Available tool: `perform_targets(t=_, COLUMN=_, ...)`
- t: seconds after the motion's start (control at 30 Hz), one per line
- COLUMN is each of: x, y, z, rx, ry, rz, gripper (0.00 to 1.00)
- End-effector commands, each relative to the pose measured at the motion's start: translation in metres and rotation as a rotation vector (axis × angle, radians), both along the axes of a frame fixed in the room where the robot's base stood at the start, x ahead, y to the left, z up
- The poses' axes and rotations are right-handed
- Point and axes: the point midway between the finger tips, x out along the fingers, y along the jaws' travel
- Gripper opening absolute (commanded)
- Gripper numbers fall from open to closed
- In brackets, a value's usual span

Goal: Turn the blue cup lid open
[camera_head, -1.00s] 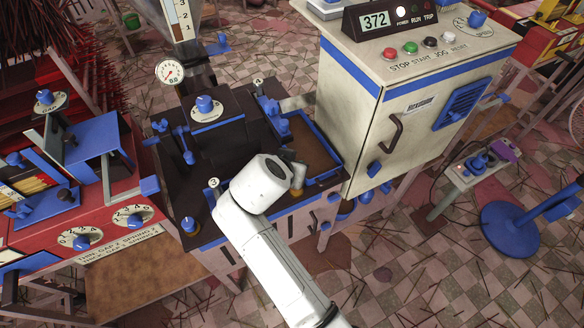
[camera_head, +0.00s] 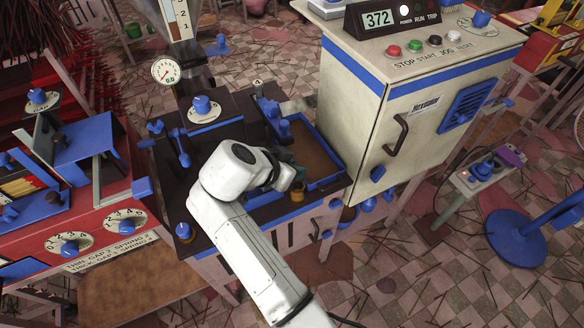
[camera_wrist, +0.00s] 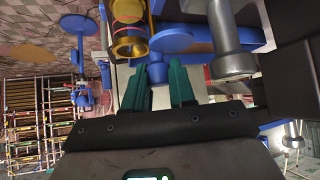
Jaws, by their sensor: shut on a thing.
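In the wrist view, the blue cup lid (camera_wrist: 170,41) shows as a flat blue disc with a short blue tab below it. It lies beside the open mouth of a brass cup (camera_wrist: 130,44). The teal fingers of my gripper (camera_wrist: 158,88) stand on both sides of the tab, shut on it. In the head view, the brass cup (camera_head: 299,194) is a small yellow shape at the front edge of the dark machine top. My gripper (camera_head: 296,174) is at this cup, mostly hidden behind my white wrist, and the lid cannot be made out there.
A grey metal cylinder (camera_wrist: 234,45) stands close to the right of the fingers in the wrist view. In the head view, a blue-rimmed tray (camera_head: 316,158) lies just behind my gripper. A tall cream cabinet (camera_head: 365,125) stands to the right.

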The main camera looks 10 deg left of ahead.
Motion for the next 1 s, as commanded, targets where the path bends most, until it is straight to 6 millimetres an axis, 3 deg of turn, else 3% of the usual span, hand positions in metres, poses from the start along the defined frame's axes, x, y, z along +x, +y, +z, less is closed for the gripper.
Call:
perform_targets(t=0.17, x=0.003, y=0.0, z=0.002, rx=0.005, ry=-0.007, rz=0.003, gripper=0.0)
perform_targets(t=0.2, x=0.003, y=0.0, z=0.002, rx=0.005, ry=-0.007, rz=0.003, gripper=0.28)
perform_targets(t=0.43, x=0.002, y=0.0, z=0.001, rx=0.003, ry=-0.003, rz=0.001, gripper=0.49)
perform_targets(t=0.77, x=-0.002, y=0.002, z=0.004, rx=0.001, ry=-0.002, rz=0.002, gripper=0.49)
perform_targets(t=1.0, x=-0.025, y=0.019, z=0.032, rx=0.004, ry=-0.004, rz=0.004, gripper=0.49)
